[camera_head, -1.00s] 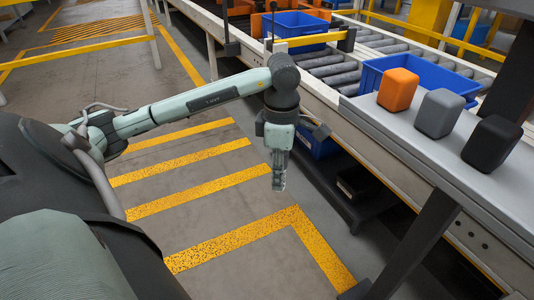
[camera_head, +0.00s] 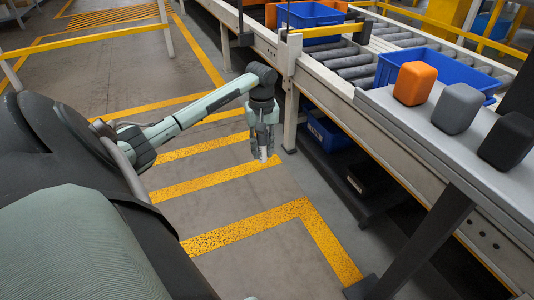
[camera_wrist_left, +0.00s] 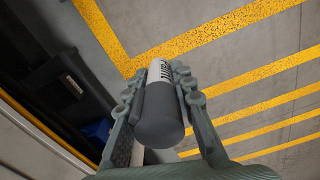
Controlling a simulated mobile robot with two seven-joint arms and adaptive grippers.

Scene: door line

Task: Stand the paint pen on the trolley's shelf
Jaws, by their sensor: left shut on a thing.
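The paint pen (camera_wrist_left: 163,104) is a short cylinder with a white, lettered body and a dark grey end. My left gripper (camera_wrist_left: 158,97) is shut around it in the left wrist view, with the grey end nearest that camera. In the head view the left gripper (camera_head: 264,140) hangs over the floor beside the conveyor, pointing down. The pale end of the pen (camera_head: 264,155) shows below its fingers. My right gripper is out of view. I cannot identify the trolley for certain in either view.
A grey bench top (camera_head: 420,118) at the right holds an orange block (camera_head: 415,83), a grey block (camera_head: 457,108) and a black block (camera_head: 508,140). A dark low shelf (camera_head: 362,195) lies beneath. Blue bins (camera_head: 440,70) sit around the conveyor. Yellow-striped floor is clear.

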